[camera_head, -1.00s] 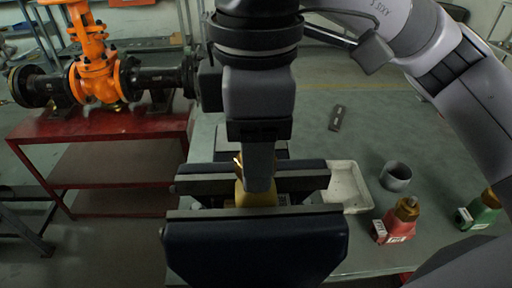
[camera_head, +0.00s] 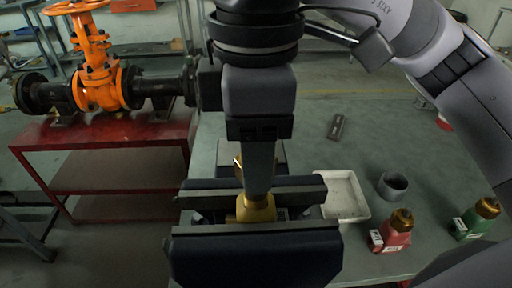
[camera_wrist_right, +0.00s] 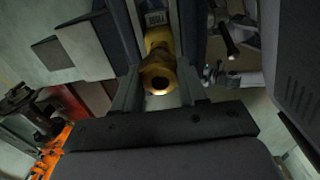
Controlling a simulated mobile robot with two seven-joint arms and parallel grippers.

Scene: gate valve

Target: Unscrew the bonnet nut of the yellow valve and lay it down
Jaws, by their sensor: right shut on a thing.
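The yellow valve (camera_head: 257,212) sits between the jaws of a dark blue vise (camera_head: 255,255), mostly hidden by the jaws and my right gripper. My right gripper (camera_head: 260,190) points straight down over it. In the right wrist view, its two fingers (camera_wrist_right: 158,90) stand on either side of the brass-coloured bonnet nut (camera_wrist_right: 158,77) and are shut on it. My left gripper is not in view.
A white tray (camera_head: 361,206) lies right of the vise. A grey ring (camera_head: 392,186), a red valve (camera_head: 394,237) and a green valve (camera_head: 474,222) stand farther right. A dark flat piece (camera_head: 336,127) lies behind on the bench. An orange gate valve (camera_head: 97,88) stands on a red table.

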